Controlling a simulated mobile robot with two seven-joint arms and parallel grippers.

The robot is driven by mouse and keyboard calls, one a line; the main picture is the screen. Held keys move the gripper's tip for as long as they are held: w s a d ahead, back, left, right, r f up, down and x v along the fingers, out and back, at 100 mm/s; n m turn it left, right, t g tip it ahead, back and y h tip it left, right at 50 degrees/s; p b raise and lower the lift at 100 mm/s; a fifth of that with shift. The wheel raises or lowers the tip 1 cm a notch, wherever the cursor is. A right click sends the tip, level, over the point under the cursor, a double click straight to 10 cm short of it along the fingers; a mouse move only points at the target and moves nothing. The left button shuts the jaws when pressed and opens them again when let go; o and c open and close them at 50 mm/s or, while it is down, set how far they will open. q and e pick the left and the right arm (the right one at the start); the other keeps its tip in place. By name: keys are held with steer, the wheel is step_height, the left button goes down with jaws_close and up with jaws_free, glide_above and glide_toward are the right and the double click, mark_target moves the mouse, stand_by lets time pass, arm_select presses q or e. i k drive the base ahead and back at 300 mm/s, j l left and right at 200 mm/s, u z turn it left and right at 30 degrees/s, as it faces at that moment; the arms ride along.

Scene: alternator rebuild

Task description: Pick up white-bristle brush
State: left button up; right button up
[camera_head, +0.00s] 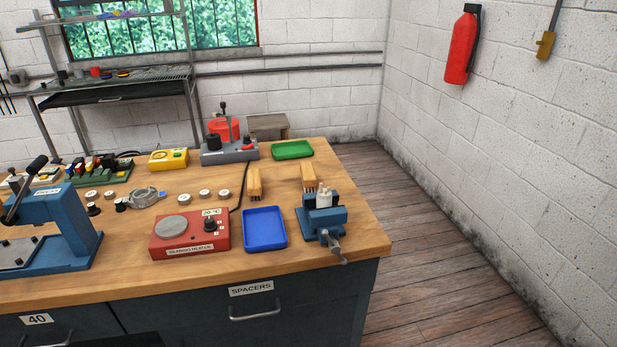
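Two light wooden blocks that look like brushes stand on the workbench. One brush-like block (254,184) is behind the blue tray, and the other (308,178) is just behind the blue vise. Small bristle-like strips show at their lower ends, but the bristle colour is too small to tell, so I cannot say which is white-bristled. Neither of my grippers is in view, and nothing is seen touching either block.
A blue vise (326,217) holding a whitish part stands at the bench's right front. A blue tray (265,229), red bearing heater (188,236), green tray (292,150) and blue press (60,225) stand on the wooden bench (355,235). Floor is clear on the right.

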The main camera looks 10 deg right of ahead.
mark_target(308, 176)
steer(key=u, duration=0.75)
steer(key=l+u, duration=0.6)
steer(key=u, duration=0.15)
steer(key=k+l+u, duration=0.1)
steer(key=l+u, duration=0.25)
steer(key=k+l+u, duration=0.25)
steer(key=l, duration=0.2)
steer(key=k+l+u, duration=0.25)
steer(key=l, duration=0.2)
